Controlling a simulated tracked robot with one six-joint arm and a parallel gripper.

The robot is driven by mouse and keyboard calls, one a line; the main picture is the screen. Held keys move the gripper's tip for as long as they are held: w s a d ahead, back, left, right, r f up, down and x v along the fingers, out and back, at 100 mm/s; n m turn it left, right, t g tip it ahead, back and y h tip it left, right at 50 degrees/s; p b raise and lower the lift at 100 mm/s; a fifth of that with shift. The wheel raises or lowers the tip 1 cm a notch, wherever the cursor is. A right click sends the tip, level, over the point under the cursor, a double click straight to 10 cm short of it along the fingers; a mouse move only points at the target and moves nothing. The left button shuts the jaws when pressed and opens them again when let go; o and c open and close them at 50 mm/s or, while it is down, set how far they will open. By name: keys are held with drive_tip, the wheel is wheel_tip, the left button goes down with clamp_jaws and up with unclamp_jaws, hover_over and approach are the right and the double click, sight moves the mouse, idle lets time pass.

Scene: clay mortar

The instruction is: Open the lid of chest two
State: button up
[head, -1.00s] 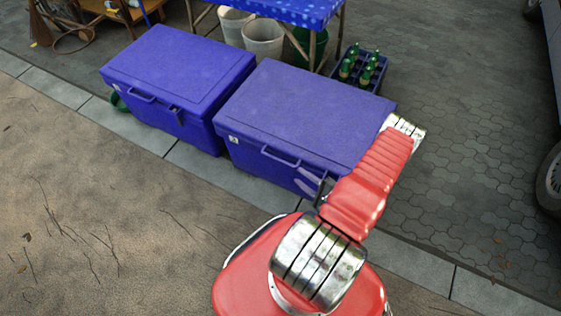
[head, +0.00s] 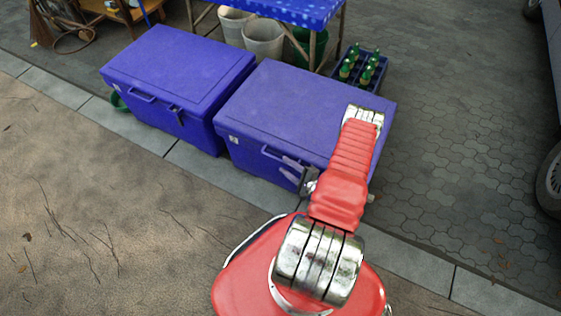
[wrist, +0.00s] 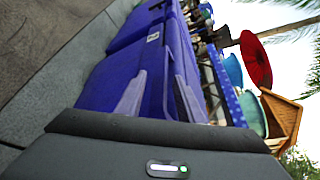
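Two blue chests with shut lids stand side by side in the head view, the left chest (head: 178,72) and the right chest (head: 300,105). My gripper (head: 292,168) is at the front of the right chest, just right of this handle, partly hidden by my arm. In the wrist view my gripper (wrist: 160,98) has its two fingers apart, with blue chest surface beyond them. I cannot tell whether they touch it.
Behind the chests stand a table with a blue cloth (head: 290,10), pale buckets (head: 263,38) and a crate of green bottles (head: 358,72). A vehicle (head: 552,165) is at the right edge. The paving right of the chests is clear.

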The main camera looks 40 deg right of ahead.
drive_tip(key=shift+x, duration=2.3)
drive_tip(key=shift+c, duration=0.2)
clamp_jaws()
drive_tip(key=shift+d, duration=0.1)
